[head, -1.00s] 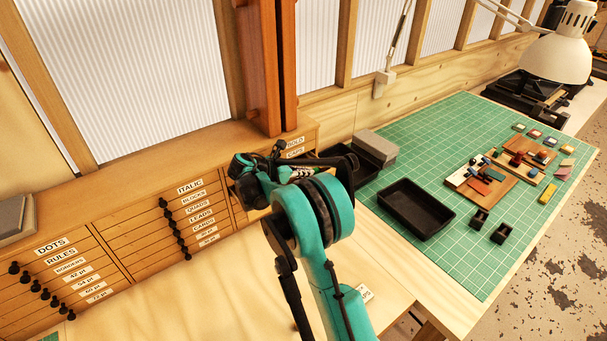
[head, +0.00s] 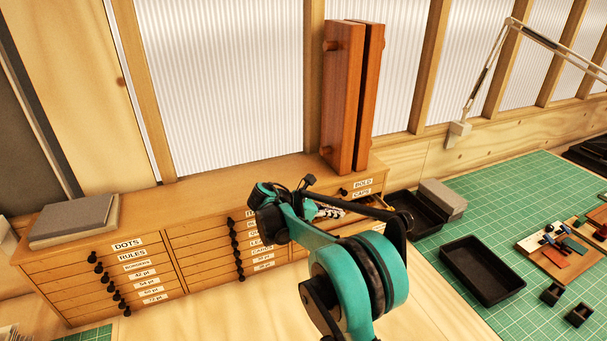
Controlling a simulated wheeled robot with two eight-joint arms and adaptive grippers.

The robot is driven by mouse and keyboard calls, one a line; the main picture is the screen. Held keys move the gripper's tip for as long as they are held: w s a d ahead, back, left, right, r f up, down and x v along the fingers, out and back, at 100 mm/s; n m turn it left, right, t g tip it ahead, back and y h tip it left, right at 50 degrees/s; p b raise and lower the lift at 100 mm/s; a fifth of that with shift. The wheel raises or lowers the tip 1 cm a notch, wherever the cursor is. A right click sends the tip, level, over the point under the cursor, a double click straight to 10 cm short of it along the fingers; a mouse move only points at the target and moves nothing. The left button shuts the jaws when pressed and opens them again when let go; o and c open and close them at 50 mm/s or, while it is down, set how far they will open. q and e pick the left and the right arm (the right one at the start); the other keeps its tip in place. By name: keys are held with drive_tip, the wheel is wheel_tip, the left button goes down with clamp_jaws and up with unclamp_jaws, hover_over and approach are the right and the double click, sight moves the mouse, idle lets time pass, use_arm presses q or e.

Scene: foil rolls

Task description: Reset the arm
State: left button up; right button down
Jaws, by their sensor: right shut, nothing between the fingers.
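My right arm rises from the bottom centre, teal and black, and folds at a large round joint. My right gripper (head: 284,193) is small and dark at the far end of this arm, in front of the drawer cabinet (head: 205,206). It is shut with nothing held, and part of it is hidden by my own links. It looks apart from the cabinet, though the distance is hard to judge. An open drawer (head: 338,210) with silvery pieces shows behind my arm, partly hidden. My left gripper is not in view.
Two tall reddish-wood pieces (head: 345,100) stand on the cabinet top, with grey slabs (head: 75,219) at its left end. A green mat (head: 500,190) at right bears a black tray (head: 482,270), a grey block (head: 443,197) and small blocks. The pale tabletop before the cabinet looks clear.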

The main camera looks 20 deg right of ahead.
drive_tip(key=shift+s+d+f, duration=0.15)
drive_tip(key=shift+s+d, duration=0.05)
drive_tip(key=shift+s, duration=0.05)
drive_tip(key=s+a+f+m+t+y+b, duration=0.2)
drive_tip(key=s+a+f+m+y+b, duration=0.2)
drive_tip(key=s, duration=0.5)
drive_tip(key=s+a+f+m+t+y+b, duration=0.2)
drive_tip(key=s+a+f+m+y+b, duration=0.2)
drive_tip(key=s+a+f+m+b, duration=0.1)
drive_tip(key=s+a+f+m+t+y+b, duration=0.2)
drive_tip(key=s+a+f+m+y+b, duration=0.2)
drive_tip(key=s, duration=0.9)
wheel_tip(320, 180, down, 3)
drive_tip(key=a+m, duration=0.1)
drive_tip(key=m, duration=0.4)
drive_tip(key=shift+s+a+f+m+b, duration=0.15)
drive_tip(key=shift+s+a+m+b, duration=0.15)
drive_tip(key=shift+s+a+m, duration=0.1)
